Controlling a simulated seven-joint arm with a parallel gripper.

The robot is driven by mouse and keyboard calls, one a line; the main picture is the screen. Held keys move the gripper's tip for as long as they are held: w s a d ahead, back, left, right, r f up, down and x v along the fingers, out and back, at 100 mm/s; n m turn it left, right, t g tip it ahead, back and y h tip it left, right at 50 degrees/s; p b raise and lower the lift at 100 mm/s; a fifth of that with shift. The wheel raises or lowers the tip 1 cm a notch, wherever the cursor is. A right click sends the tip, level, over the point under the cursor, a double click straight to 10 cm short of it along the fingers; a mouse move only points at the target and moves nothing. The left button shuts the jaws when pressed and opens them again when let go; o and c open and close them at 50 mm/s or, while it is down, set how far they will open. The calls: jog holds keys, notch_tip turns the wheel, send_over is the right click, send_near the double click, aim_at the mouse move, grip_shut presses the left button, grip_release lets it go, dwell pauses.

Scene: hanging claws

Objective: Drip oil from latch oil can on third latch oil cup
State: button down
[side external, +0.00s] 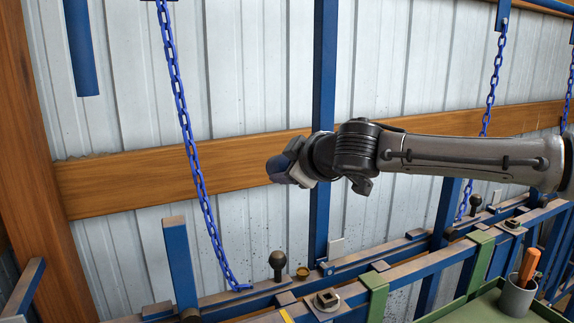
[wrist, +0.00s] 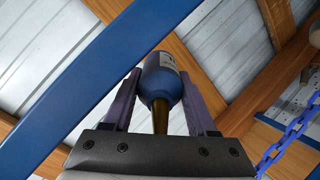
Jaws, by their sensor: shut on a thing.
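My gripper (side external: 290,165) is shut on the latch oil can (side external: 277,170), high above the blue rails in the side view. In the wrist view the oil can (wrist: 162,78) is a blue bottle with a pale label and a brass-coloured spout, between the two purple-grey fingers of my gripper (wrist: 160,80). The spout points back toward the palm. A small brass-coloured cup (side external: 302,272) sits on the rail below my gripper, apart from the can. It looks like an oil cup; I cannot tell whether it is the third one.
A dark knob (side external: 277,262) stands left of the cup, and a square fitting (side external: 327,299) lies in front. A blue chain (side external: 190,145) hangs at left. A blue post (side external: 323,90) rises behind my gripper. A grey pot with tools (side external: 517,295) stands at right.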

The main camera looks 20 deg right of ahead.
jog(key=shift+r, duration=0.15)
jog(key=g, duration=0.3)
jog(key=shift+w, duration=0.1)
jog(key=shift+g, duration=1)
jog(key=shift+f, duration=0.4)
jog(key=s+f+g, duration=0.1)
jog(key=s+f, duration=0.2)
jog(key=f, duration=0.4)
jog(key=shift+g, duration=0.3)
jog(key=shift+s, duration=0.1)
